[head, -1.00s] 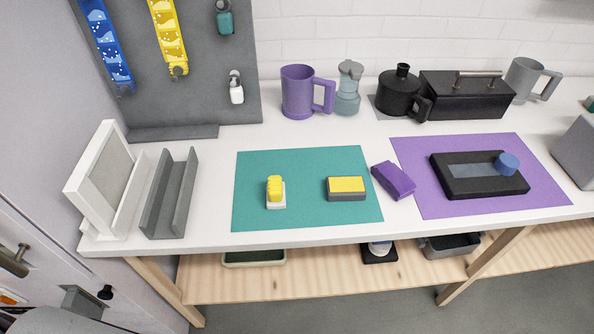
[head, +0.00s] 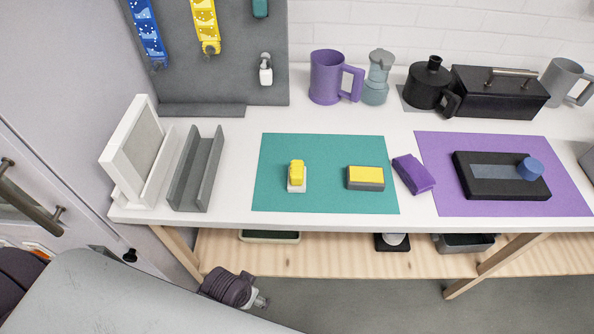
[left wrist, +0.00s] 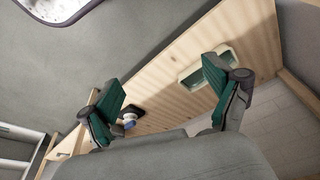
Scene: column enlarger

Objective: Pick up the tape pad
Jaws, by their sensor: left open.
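A small block with a yellow top and grey base (head: 366,178) lies on the right part of the teal mat (head: 325,199). A small yellow piece on a white base (head: 297,175) stands on the mat's left part. A purple block (head: 413,174) lies tilted at the mat's right edge. I cannot tell for certain which one is the tape pad; the yellow-and-grey block looks most like a pad. My left gripper (left wrist: 162,72) is open and empty in the left wrist view, away from these blocks, with the lower shelf beyond its fingers. My right gripper is not in view.
A grey channel-shaped holder (head: 196,168) and a white frame stand (head: 138,152) fill the counter's left end. A purple mat (head: 500,203) carries a black tray (head: 484,187). A purple mug (head: 326,77) stands behind. The counter's front edge (head: 330,223) is clear.

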